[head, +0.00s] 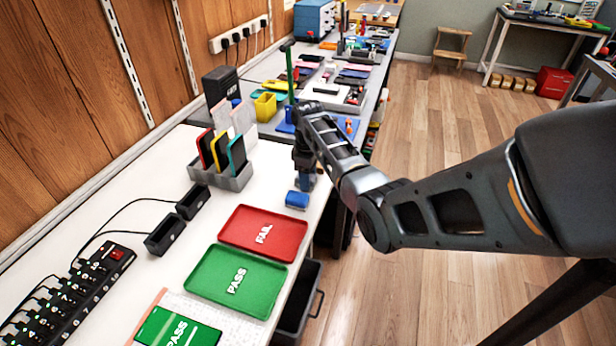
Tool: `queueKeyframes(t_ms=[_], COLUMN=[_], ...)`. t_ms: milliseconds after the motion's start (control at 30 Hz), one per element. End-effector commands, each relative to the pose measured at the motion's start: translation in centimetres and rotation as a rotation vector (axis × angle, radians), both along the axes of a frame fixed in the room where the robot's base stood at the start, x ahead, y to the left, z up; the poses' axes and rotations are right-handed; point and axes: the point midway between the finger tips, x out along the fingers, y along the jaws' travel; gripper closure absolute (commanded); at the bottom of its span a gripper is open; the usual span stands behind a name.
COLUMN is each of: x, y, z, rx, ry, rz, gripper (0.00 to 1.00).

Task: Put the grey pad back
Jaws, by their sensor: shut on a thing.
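My gripper (305,182) points down over the white table near its right edge, beyond the red tray. It is shut on a small, partly hidden thing that shows blue between the fingers. I cannot tell whether this is the grey pad. A small blue block (297,200) lies on the table just below and in front of the fingertips. No grey pad can be clearly made out.
The red FAIL tray (241,246) and green PASS tray (208,277) lie nearer. A grey rack (231,181) holding several phones stands left of my gripper. A black power strip (83,290) is at lower left. A cluttered workbench (267,67) is behind.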

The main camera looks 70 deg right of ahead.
Motion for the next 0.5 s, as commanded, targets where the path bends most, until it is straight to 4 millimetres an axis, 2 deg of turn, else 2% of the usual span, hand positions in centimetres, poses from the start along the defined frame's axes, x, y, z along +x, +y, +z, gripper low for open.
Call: queueKeyframes(t_ms=[133, 167, 400, 500], x=[0.0, 0.0, 0.0, 0.0], y=[0.02, 0.02, 0.01, 0.01], z=[-0.31, -0.32, -0.24, -0.23], rx=[0.001, 0.001, 0.0, 0.0], ry=[0.0, 0.0, 0.0, 0.0], rz=[0.0, 0.0, 0.0, 0.0], gripper=[0.8, 0.51, 0.28, 0.26])
